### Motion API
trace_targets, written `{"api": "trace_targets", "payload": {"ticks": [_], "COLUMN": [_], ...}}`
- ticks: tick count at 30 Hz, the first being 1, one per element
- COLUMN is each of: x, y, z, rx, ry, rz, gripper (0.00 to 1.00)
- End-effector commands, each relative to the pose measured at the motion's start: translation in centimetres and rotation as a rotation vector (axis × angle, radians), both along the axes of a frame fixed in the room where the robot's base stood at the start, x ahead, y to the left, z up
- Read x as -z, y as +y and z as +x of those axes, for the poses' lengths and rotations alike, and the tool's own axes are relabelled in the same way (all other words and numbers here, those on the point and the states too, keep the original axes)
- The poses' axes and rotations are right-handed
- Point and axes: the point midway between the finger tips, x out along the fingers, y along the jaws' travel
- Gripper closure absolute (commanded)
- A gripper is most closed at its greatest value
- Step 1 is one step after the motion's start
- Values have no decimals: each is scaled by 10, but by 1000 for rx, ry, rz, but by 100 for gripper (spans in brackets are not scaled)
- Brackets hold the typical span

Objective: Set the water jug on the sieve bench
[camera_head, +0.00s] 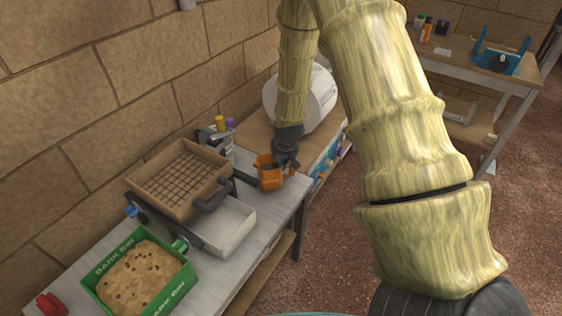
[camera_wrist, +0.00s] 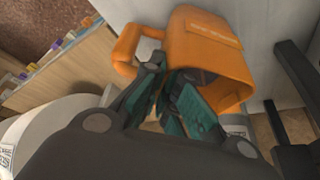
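The orange water jug (camera_head: 270,175) is at the far right end of the grey sieve bench (camera_head: 285,208), close to its edge. My gripper (camera_head: 283,159) is at the jug from above. In the wrist view the jug (camera_wrist: 208,45) shows its handle at the left and its open mouth toward me. My gripper (camera_wrist: 171,76) has its teal-padded fingers drawn close together at the jug's rim near the handle, seemingly shut on the jug wall. The exact contact is partly hidden. Whether the jug's base touches the bench is unclear.
A wooden sieve (camera_head: 178,180) sits on a dark frame above a white tray (camera_head: 226,224), left of the jug. A green bark bin (camera_head: 170,296) and a red object (camera_head: 50,304) are nearer. A white drum (camera_head: 318,98) lies on the neighbouring cabinet. Another table (camera_head: 470,62) stands at the back right.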

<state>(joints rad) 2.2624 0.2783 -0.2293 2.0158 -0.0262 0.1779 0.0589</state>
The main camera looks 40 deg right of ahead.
Motion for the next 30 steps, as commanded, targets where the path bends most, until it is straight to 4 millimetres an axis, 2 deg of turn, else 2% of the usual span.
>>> {"api": "trace_targets", "payload": {"ticks": [1, 5, 6, 14, 19, 30], "x": [2, 1, 1, 1, -6, -48], "y": [0, 0, 0, 0, 1, 7], "z": [0, 0, 0, 0, -2, -18], "rx": [0, 0, 0, 0, 0, 0], "ry": [0, 0, 0, 0, -1, -1], "rz": [0, 0, 0, 0, 0, 0], "gripper": [100, 74, 73, 73, 73, 73]}}
